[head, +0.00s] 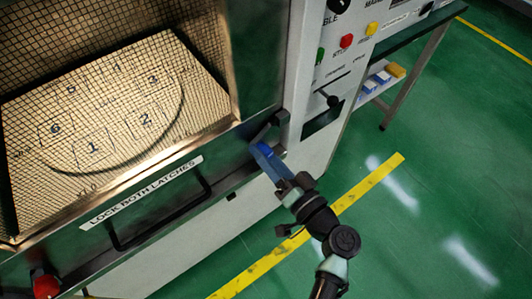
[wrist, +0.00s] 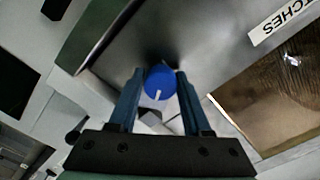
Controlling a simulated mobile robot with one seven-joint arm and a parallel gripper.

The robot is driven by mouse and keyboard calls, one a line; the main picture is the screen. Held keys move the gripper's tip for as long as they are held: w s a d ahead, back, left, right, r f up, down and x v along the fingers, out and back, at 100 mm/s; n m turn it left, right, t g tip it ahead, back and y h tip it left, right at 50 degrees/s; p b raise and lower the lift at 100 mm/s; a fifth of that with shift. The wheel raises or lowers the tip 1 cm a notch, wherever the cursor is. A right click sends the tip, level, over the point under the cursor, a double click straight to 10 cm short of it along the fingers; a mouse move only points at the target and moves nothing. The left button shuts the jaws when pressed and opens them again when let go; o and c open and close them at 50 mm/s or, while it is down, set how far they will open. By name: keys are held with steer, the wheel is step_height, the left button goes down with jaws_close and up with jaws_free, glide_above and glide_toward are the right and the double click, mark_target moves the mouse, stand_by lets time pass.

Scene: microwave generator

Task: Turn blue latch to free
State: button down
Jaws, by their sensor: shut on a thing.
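The blue latch (head: 267,158) sits at the right end of the microwave's front door edge in the head view. In the wrist view its round blue knob (wrist: 160,82) with a short white mark lies between the two fingers. My gripper (head: 282,177) reaches it from the lower right in the head view. In the wrist view my gripper (wrist: 160,98) has one finger on each side of the knob and is shut on it. The fingers hide part of the latch in the head view.
A red knob (head: 46,286) is at the door's lower left. A black handle (head: 160,222) runs below the "LOCK BOTH LATCHES" label (head: 142,190). A control panel (head: 345,45) with coloured buttons rises at the right. Green floor with yellow lines is open at lower right.

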steer(key=shift+r+m, duration=0.1)
steer(key=shift+m, duration=0.2)
steer(key=m, duration=0.3)
steer(key=shift+m, duration=0.3)
steer(key=m+p, duration=0.1)
steer(key=m, duration=0.3)
steer(key=shift+d+m+p, duration=0.15)
steer(key=shift+m+p, duration=0.15)
steer(key=shift+p, duration=0.05)
steer(key=shift+w+d+m+p, duration=0.1)
steer(key=shift+m+p, duration=1.05)
steer(key=shift+m, duration=1.75)
steer(key=shift+f+m+p, duration=0.2)
steer(key=shift+m+p, duration=0.4)
steer(key=shift+m, duration=0.9)
steer(key=shift+c, duration=1.8)
jaws_free()
steer(key=shift+a+r, duration=0.1)
steer(key=shift+a, duration=0.1)
